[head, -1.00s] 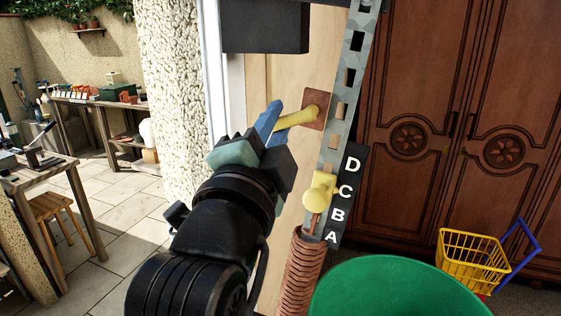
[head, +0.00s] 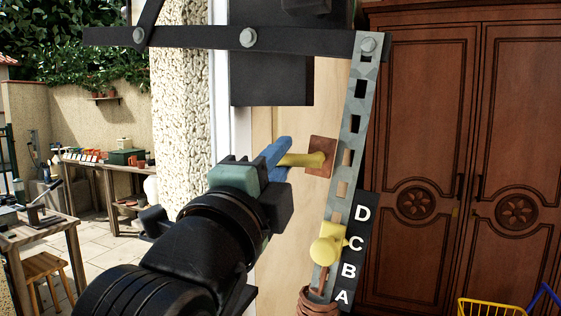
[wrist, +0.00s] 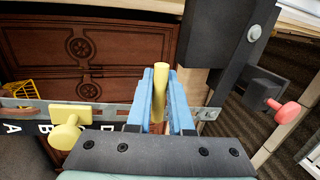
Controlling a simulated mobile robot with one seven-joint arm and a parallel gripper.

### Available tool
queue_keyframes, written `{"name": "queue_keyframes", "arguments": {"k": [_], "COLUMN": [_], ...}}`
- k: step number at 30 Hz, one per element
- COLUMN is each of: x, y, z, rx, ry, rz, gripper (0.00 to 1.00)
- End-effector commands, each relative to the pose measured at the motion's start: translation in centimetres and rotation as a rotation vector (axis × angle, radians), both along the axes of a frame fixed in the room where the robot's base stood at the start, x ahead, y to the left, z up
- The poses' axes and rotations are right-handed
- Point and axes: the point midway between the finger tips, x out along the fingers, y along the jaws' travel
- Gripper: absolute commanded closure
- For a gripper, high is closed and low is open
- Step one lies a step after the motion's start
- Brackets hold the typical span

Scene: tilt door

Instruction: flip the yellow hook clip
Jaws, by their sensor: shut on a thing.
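A yellow bar (head: 303,159) sticks out to the left from a brown square plate (head: 320,157) on the pale wooden door panel. My gripper (head: 279,158) has its blue fingers shut on the bar's free end. In the wrist view the yellow bar (wrist: 160,90) stands between the blue fingers (wrist: 160,105). A separate yellow clip with a round knob (head: 327,246) sits on the perforated metal strip beside the letters C and B. It also shows in the wrist view (wrist: 69,128), apart from my gripper. I cannot tell which yellow part is the hook clip.
The perforated metal strip (head: 349,130) runs just right of the bar, with a coiled spring (head: 317,303) below. A dark flat bar (head: 200,38) crosses above my gripper. A red knob (wrist: 285,110) shows at right in the wrist view. A wooden cabinet (head: 460,150) stands behind.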

Motion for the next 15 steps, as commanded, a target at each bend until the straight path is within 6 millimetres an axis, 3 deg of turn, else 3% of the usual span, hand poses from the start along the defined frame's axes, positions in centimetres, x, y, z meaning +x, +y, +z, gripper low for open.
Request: {"name": "queue_keyframes", "arguments": {"k": [4, 5, 6, 15], "x": [-0.02, -0.03, -0.02, -0.23], "y": [-0.01, -0.01, -0.01, 0.07], "z": [0.08, 0.09, 0.08, -0.04], "rx": [0.001, 0.001, 0.000, -0.001], "ry": [-0.002, -0.002, -0.002, -0.002], "rz": [0.001, 0.001, 0.000, 0.000], "gripper": [1.00, 0.75, 0.69, 0.69]}}
